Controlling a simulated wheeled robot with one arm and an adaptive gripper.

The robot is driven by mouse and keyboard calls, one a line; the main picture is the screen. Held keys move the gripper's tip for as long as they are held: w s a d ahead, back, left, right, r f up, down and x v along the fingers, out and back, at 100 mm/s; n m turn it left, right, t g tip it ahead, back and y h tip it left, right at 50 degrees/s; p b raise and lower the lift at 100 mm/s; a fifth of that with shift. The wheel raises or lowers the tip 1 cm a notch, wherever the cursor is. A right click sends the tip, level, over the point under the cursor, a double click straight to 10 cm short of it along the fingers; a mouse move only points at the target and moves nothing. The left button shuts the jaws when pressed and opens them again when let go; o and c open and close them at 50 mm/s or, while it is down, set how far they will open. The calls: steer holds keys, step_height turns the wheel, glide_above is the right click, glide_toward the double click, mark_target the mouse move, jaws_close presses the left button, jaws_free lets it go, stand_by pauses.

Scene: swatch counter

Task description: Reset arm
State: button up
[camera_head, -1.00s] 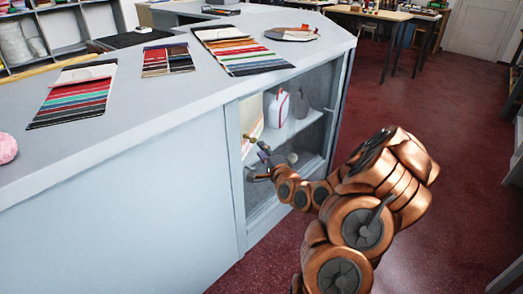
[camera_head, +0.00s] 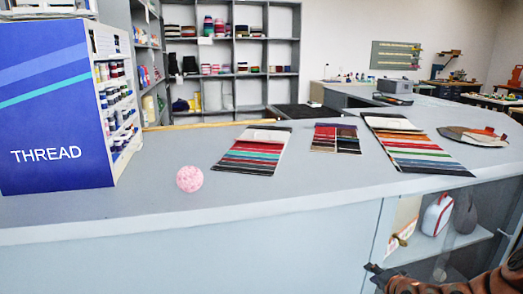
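My arm shows only at the bottom right corner, as a copper-coloured link in front of the counter's glass-fronted cabinet. My gripper (camera_head: 373,272) is at the lower edge, by the left side of the cabinet opening. Only a small dark part of it shows, and I cannot tell whether its fingers are open or shut. I see nothing held in the visible part.
The grey counter (camera_head: 120,208) spans the view. A white-and-red bag (camera_head: 437,214) stands inside the cabinet.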

steer(key=s+a+r+n+g, duration=0.3)
steer(key=s+a+n+g, duration=0.15)
steer(key=s, duration=0.85)
steer(key=s+a+r+n+g+h, duration=0.1)
steer(key=s+a+r+n+g, duration=0.35)
steer(key=s, duration=0.85)
steer(key=s+a+r+n+g, duration=0.25)
steer(key=s+a+g, duration=0.35)
steer(key=s, duration=0.6)
step_height(320, 180, up, 23)
steer(key=s+t+p, duration=0.1)
steer(key=p, duration=2.1)
steer(key=shift+s+a+n, duration=0.35)
steer(key=shift+s, duration=0.05)
